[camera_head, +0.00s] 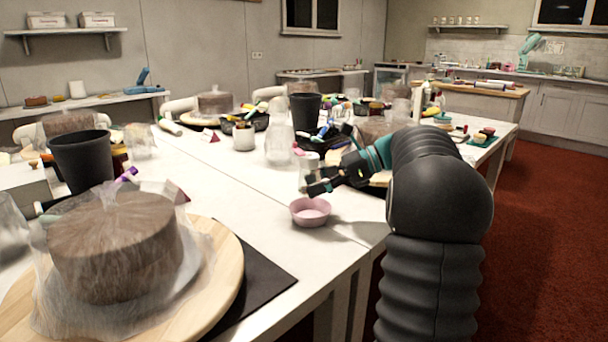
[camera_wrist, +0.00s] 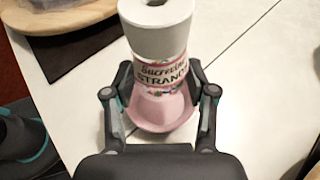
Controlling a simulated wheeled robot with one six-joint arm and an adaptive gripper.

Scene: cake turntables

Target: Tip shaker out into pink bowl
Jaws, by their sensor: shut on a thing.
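The shaker (camera_wrist: 160,40) is a pale cylinder with a printed "STRANDS" label and a white end showing a dark hollow. It is between the fingers of my gripper (camera_wrist: 160,92), which is shut on it. The pink bowl (camera_head: 310,214) stands on the white table near its front edge. In the head view my gripper (camera_head: 322,184) is just above the bowl, with the pale shaker (camera_head: 307,167) at its tip. In the wrist view the bowl (camera_wrist: 160,112) shows beyond the shaker, partly hidden by it. I cannot tell how far the shaker is tilted.
A wrapped brown cake (camera_head: 115,245) on a round wooden board (camera_head: 215,285) and dark mat is at the left front. A clear bottle (camera_head: 279,145), a dark cup (camera_head: 306,112) and decorating tools stand behind the bowl. The white table left of the bowl is clear.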

